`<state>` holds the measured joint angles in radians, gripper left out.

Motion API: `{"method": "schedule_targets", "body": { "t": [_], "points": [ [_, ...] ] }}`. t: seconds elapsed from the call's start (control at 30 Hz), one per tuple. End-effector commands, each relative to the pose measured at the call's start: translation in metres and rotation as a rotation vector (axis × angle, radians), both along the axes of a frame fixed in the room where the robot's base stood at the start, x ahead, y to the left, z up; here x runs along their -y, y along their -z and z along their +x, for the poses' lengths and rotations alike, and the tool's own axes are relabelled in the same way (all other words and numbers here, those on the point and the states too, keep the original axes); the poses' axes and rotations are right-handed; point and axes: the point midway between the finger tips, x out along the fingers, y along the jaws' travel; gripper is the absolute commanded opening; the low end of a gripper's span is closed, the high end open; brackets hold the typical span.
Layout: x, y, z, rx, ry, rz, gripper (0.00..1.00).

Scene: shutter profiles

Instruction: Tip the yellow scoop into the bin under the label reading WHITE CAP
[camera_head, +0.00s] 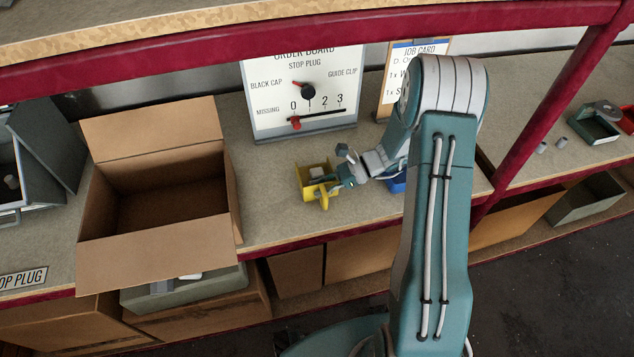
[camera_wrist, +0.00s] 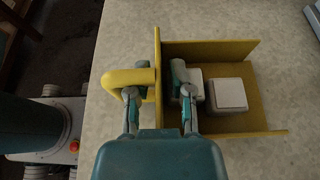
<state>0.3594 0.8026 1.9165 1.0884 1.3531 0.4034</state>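The yellow scoop (camera_head: 302,182) is at the bench's front part, right of the open cardboard box, and seems to rest on the bench. In the wrist view the scoop (camera_wrist: 210,48) holds pale blocks (camera_wrist: 229,94), one partly hidden by a finger. My gripper (camera_head: 338,174) is at the scoop. In the wrist view my gripper's fingers (camera_wrist: 157,95) are apart, one on the handle side and one inside the scoop, with its rear wall between them. A gap shows around the wall. No WHITE CAP label is readable; a label ending OP PLUG (camera_head: 22,278) is at left.
An open, empty-looking cardboard box (camera_head: 160,250) stands left of the scoop. The order board (camera_head: 305,95) and job card (camera_head: 412,70) stand behind. A blue object (camera_head: 397,183) is partly hidden by my arm. Bins (camera_head: 185,290) sit on the shelf below; a red rail crosses above.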

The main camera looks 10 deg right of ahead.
Motion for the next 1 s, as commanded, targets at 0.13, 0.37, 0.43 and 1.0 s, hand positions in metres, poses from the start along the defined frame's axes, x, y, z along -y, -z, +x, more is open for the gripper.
{"method": "schedule_targets", "body": {
  "t": [0.13,0.37,0.43,1.0],
  "points": [
    [0.000,0.000,0.000,0.000,0.000,0.000,0.00],
    [0.000,0.000,0.000,0.000,0.000,0.000,0.00],
    [0.000,-0.001,0.000,0.000,0.000,0.000,0.00],
    [-0.017,-0.060,-0.016,0.003,-0.002,-0.001,0.00]
  ]
}}
